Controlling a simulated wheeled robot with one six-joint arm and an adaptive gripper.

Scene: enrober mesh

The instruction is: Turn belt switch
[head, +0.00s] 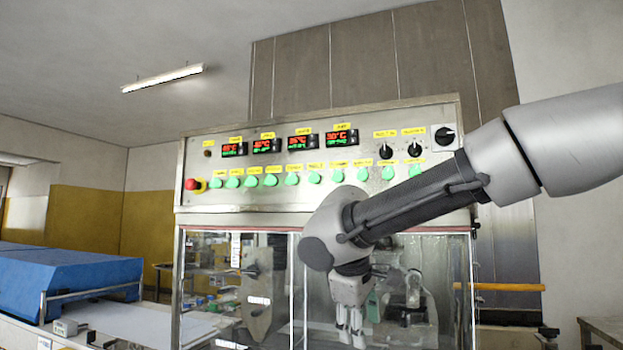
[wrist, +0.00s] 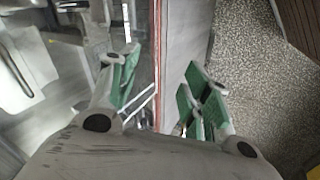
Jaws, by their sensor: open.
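The control panel (head: 300,195) of the enrober runs across the head view above a glazed cabinet. It carries a row of green knobs (head: 292,179), with yellow labels above them. Two black knobs (head: 386,152) and a larger black rotary switch (head: 445,136) sit at its upper right. The labels are too small to read, so I cannot tell which is the belt switch. My gripper (head: 351,335) hangs below the panel in front of the glass, pointing down, apart from every knob. In the wrist view my gripper (wrist: 160,100) is open and empty, its green-padded fingers spread.
A red emergency button (head: 191,184) sits at the panel's left end. A blue-covered conveyor (head: 70,282) stands at the left. A yellow bar (head: 500,287) sticks out at the right.

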